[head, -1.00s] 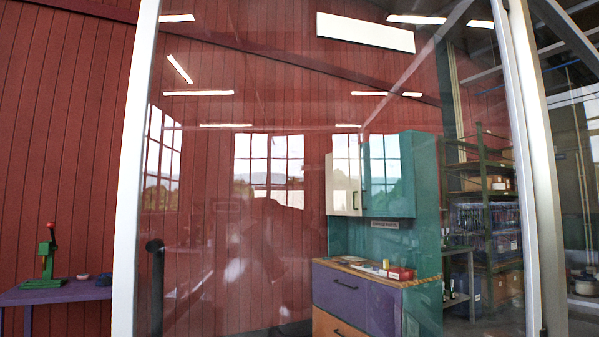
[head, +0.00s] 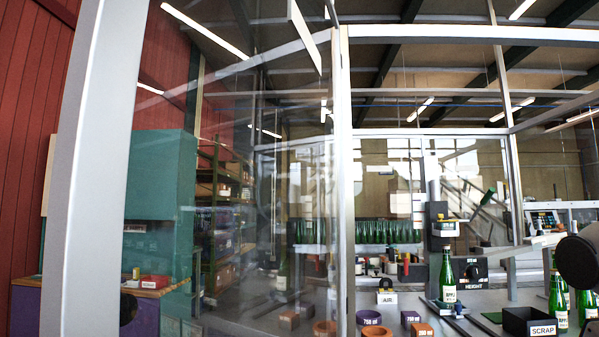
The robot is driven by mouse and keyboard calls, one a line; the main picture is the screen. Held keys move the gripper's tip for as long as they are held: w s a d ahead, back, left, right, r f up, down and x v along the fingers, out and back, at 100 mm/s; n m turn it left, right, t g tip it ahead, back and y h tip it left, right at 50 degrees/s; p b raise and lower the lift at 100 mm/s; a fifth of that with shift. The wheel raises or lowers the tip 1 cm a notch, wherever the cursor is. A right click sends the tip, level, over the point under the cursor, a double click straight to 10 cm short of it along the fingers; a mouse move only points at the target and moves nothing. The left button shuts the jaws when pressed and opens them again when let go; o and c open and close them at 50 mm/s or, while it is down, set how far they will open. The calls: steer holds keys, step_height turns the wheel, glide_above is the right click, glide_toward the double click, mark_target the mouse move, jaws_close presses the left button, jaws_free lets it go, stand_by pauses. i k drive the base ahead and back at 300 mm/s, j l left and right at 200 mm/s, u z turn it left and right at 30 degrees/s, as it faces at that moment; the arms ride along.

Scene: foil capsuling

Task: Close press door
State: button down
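The glass press door (head: 95,170) stands open, a tall clear panel in a pale metal frame at the left of the head view. Its right edge is by the upright post (head: 342,180) of the press enclosure. A dark rounded piece (head: 127,309), seemingly the top of the door handle, shows low near the door's left edge. Right of the post, the enclosure front is open. A green bottle (head: 447,278) stands upright inside at the press (head: 440,222). My gripper is not in view; a dark rounded part at the right edge seems to be my arm.
A black SCRAP bin (head: 530,322) and more green bottles (head: 558,300) stand at the lower right. Purple and orange rings and blocks lie on the bench by the post. A row of bottles (head: 365,231) stands behind. A teal cabinet (head: 160,200) shows through the door glass.

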mark_target(81, 296)
steer(key=i+j, duration=0.1)
steer(key=j, duration=0.3)
steer(key=i+j, duration=0.1)
steer(key=j, duration=0.3)
steer(key=i+j, duration=0.1)
steer(key=j, duration=0.35)
steer(key=k+j+z, duration=0.15)
steer(key=k+j, duration=0.2)
steer(key=k+j+z, duration=0.15)
steer(key=k+j, duration=0.15)
steer(key=k, duration=0.15)
steer(key=k+j+z, duration=0.15)
steer(key=k, duration=0.3)
steer(key=k+j+u, duration=0.1)
steer(key=j+u, duration=0.25)
